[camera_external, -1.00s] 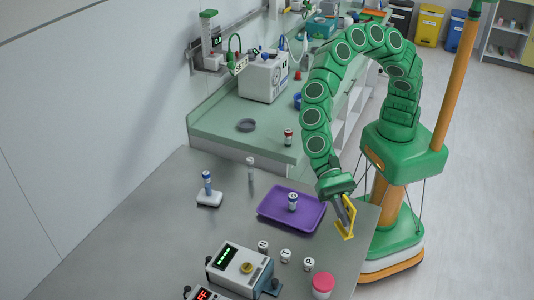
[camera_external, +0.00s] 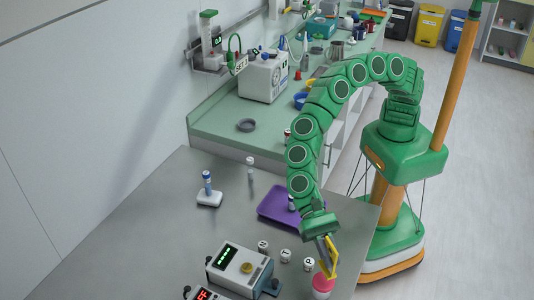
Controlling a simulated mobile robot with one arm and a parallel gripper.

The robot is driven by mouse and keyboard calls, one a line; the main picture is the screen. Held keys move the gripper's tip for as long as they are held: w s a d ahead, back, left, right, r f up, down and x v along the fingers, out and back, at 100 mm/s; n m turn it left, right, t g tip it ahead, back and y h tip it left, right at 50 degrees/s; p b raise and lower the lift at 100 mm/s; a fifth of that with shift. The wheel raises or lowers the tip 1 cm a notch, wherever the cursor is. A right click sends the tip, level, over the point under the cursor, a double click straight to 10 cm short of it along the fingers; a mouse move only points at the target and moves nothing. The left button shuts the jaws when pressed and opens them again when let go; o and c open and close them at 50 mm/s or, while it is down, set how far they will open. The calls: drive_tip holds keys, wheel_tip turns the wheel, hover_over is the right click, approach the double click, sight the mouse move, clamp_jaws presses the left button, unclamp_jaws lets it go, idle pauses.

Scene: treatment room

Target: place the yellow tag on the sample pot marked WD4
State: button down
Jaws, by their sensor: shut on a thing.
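My gripper (camera_external: 326,256) points down at the front right of the grey table. It is shut on the yellow tag (camera_external: 334,256), which shows as a thin yellow outline beside the grey fingers. The tag's lower end is at the pink lid of a pot (camera_external: 322,284); I cannot tell if they touch. Several small white pots with dark marks, including a left one (camera_external: 263,246), a middle one (camera_external: 285,255) and a right one (camera_external: 309,264), stand in a row left of my gripper. The marks are too small to read, so I cannot tell which is WD4.
A purple tray (camera_external: 270,207) lies behind, partly hidden by my arm, with a vial (camera_external: 292,203) in it. A device with a green display (camera_external: 239,267) stands left of the pots. A blue-topped vial in a white stand (camera_external: 208,196) is farther left. The table's left part is clear.

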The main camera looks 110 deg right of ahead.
sight(326, 270)
drive_tip(key=shift+w+a+f, duration=0.25)
drive_tip(key=shift+w+f, duration=0.05)
drive_tip(key=shift+f, duration=1.65)
drive_tip(key=shift+f, duration=0.1)
drive_tip(key=c, duration=1.2)
unclamp_jaws()
drive_tip(key=shift+o, duration=0.2)
drive_tip(key=v, duration=1.2)
drive_tip(key=shift+d, duration=0.1)
